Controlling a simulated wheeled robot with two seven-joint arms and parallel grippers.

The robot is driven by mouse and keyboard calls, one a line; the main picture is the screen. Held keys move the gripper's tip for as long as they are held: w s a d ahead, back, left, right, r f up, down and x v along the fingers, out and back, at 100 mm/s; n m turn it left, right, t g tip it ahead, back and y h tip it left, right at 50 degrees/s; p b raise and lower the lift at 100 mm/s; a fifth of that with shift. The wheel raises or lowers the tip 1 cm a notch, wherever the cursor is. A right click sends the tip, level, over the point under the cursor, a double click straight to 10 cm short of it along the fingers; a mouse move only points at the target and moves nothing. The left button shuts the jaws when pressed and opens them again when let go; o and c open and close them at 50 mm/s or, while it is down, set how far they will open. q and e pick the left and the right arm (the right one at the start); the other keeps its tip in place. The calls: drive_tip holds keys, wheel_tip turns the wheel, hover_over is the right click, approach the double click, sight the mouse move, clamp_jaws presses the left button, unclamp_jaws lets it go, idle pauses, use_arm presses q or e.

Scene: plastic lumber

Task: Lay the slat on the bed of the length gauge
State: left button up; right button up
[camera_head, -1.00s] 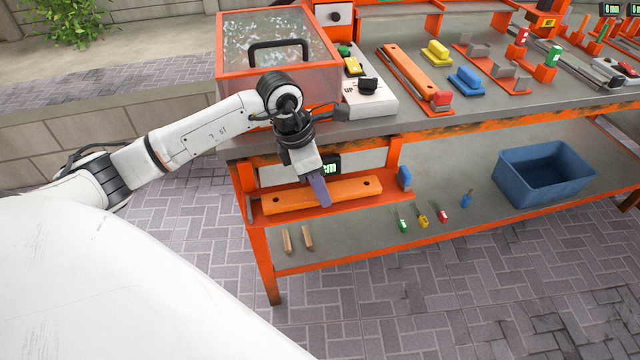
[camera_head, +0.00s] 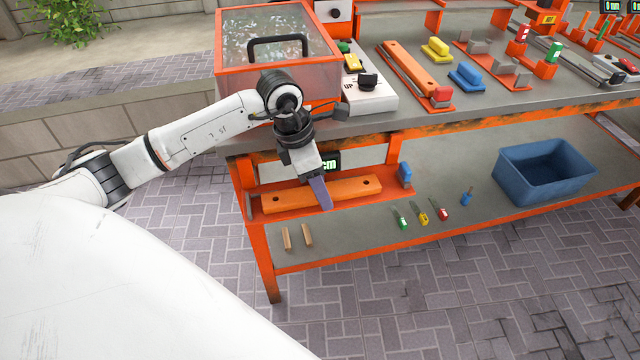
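An orange slat (camera_head: 352,188) with a dark hole near each end lies lengthwise on the orange bed (camera_head: 262,217) of the length gauge, on the workbench's lower shelf. The gauge's small display (camera_head: 331,163), showing "cm", is partly hidden by my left arm. A blue block (camera_head: 405,174) stands at the bed's right end, with a small gap to the slat. My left gripper (camera_head: 322,203) points down at the slat's middle. A finger overlaps the slat's front face; the other is hidden, so its grip is unclear. My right gripper is out of view.
Another orange slat (camera_head: 408,66) lies in a holder on the bench top. A lidded clear box (camera_head: 285,85) and a control box (camera_head: 368,100) stand above my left gripper. Small sticks, coloured pieces and a blue bin (camera_head: 545,180) occupy the lower shelf.

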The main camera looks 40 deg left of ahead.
use_arm(q)
drive_tip(key=v, duration=1)
drive_tip(key=shift+r, duration=0.2)
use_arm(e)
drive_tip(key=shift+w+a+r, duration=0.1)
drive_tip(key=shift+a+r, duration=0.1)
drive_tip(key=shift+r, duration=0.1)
